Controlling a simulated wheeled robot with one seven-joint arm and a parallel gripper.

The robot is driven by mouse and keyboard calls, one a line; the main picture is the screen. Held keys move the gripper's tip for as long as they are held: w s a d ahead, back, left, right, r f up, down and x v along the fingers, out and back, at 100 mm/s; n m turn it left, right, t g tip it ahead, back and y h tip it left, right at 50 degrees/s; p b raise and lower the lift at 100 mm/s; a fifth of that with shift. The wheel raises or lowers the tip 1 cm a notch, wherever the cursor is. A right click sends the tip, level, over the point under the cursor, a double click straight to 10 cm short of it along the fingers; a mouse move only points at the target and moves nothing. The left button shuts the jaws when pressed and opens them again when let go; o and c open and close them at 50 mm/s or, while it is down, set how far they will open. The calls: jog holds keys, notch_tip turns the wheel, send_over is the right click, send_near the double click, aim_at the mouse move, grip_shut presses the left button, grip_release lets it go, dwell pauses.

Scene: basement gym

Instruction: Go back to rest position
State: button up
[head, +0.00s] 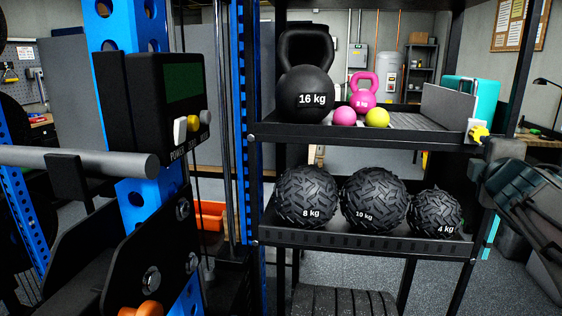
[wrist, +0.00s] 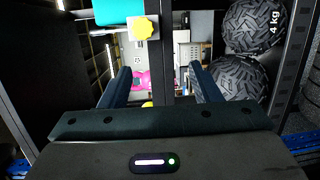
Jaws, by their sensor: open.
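My gripper (head: 484,172) is at the right edge of the head view, in front of the right end of the black rack. Its fingers stand apart in the wrist view (wrist: 161,82), with no object held between them. The rack's black post (wrist: 167,50) shows beyond the gap between the fingers. Whether a finger touches the rack cannot be told.
The rack's upper shelf (head: 385,131) holds a 16 kg kettlebell (head: 307,93), a pink kettlebell (head: 362,97), small balls and a teal box (head: 474,100). A yellow knob (head: 479,133) is close to my gripper. Textured balls (head: 374,198) fill the lower shelf.

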jog(key=s+a+f+m+g+y+p, duration=0.35)
jog(key=a+f+m+g+p, duration=0.45)
jog(key=a+f, duration=0.5)
jog(key=s+a+f+m+g+y, duration=0.2)
jog(key=s+a+f, duration=0.1)
jog(key=s+a, duration=0.3)
jog(key=s+a+f+m+g+y, duration=0.2)
jog(key=s+a, duration=0.3)
jog(key=a, duration=0.3)
jog(key=shift+s+f+m+g+p, duration=0.35)
jog(key=shift+f+m, duration=0.35)
jog(key=shift+f, duration=0.15)
